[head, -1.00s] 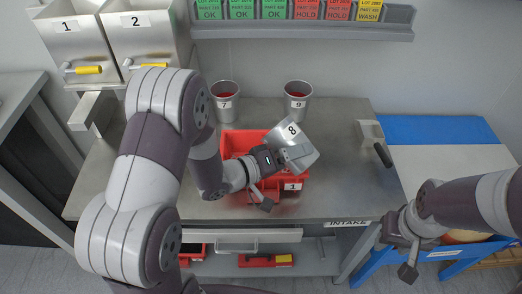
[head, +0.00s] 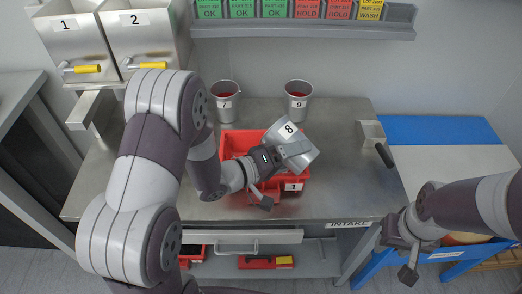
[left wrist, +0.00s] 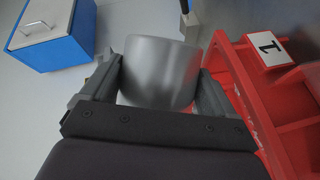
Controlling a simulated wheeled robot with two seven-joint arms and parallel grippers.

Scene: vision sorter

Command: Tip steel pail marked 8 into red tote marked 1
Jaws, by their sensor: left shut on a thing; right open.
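The steel pail marked 8 (head: 297,152) is tilted over the red tote marked 1 (head: 240,137) on the steel bench. My left gripper (head: 277,158) is shut on the pail, which also fills the space between the fingers in the left wrist view (left wrist: 160,72). The tote's red wall and its label 1 show on the right of the left wrist view (left wrist: 268,48). The pail's contents and most of the tote's inside are hidden. My right gripper (head: 402,258) is open and empty, low at the right, apart from the bench.
Steel pails marked 7 (head: 225,104) and 9 (head: 297,105) stand behind the tote. Bins marked 1 (head: 70,40) and 2 (head: 145,38) are at the upper left. A scoop-like tool (head: 372,135) lies at the bench's right. The bench between it and the tote is clear.

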